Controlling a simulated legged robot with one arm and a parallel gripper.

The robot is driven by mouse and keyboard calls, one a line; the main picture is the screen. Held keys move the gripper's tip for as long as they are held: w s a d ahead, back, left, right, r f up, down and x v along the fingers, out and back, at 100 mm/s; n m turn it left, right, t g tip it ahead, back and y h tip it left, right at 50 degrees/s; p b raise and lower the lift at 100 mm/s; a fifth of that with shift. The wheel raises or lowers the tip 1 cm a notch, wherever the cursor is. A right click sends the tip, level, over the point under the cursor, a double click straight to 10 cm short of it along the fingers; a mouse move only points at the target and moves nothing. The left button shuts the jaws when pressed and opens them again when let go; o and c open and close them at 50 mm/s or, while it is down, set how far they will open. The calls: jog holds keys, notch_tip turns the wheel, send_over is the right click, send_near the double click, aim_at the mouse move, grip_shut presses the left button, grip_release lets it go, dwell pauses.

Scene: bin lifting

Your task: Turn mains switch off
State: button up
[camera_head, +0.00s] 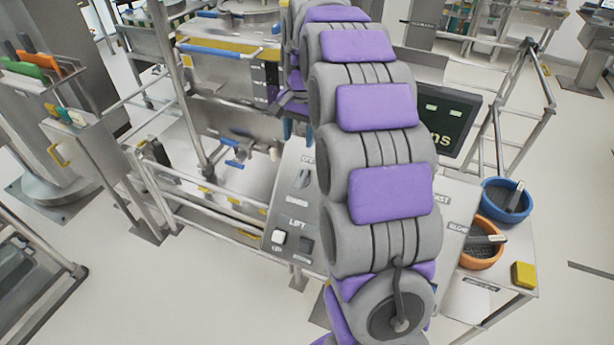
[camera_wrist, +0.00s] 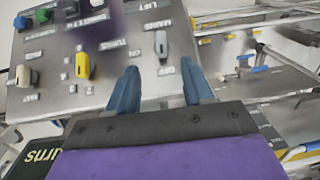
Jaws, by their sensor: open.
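The mains switch (camera_wrist: 161,45) is a light grey rotary knob on the sloped grey control panel (camera_wrist: 205,22). It lies just beyond my fingertips in the wrist view, roughly between their lines, with ON and OFF labels near it. My gripper (camera_wrist: 159,66) is open, its two blue fingers apart with nothing between them; contact with the knob is not visible. In the head view the mains switch (camera_head: 302,178) stands at the panel's upper left, above the MAINS label. My arm hides much of the panel there.
In the head view, a white button (camera_head: 278,238) and a dark button (camera_head: 306,246) sit under LIFT. Metal rails (camera_head: 185,105) stand left; blue (camera_head: 506,200) and orange (camera_head: 481,243) bowls are right.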

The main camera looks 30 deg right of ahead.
aim_at(300, 176)
jog(key=shift+m, duration=0.4)
jog(key=f, duration=0.5)
jog(key=w+d+f, duration=0.1)
jog(key=f, duration=0.5)
jog(key=w+f+b, duration=0.1)
jog(key=f, duration=0.5)
jog(key=shift+w+d+f, duration=0.2)
jog(key=shift+d+f, duration=0.05)
jog(key=shift+d, duration=0.05)
grip_shut()
jog(key=shift+w+n+g+h+p, duration=0.1)
jog(key=shift+n+g+h+p, duration=0.3)
jog(key=shift+p, duration=0.15)
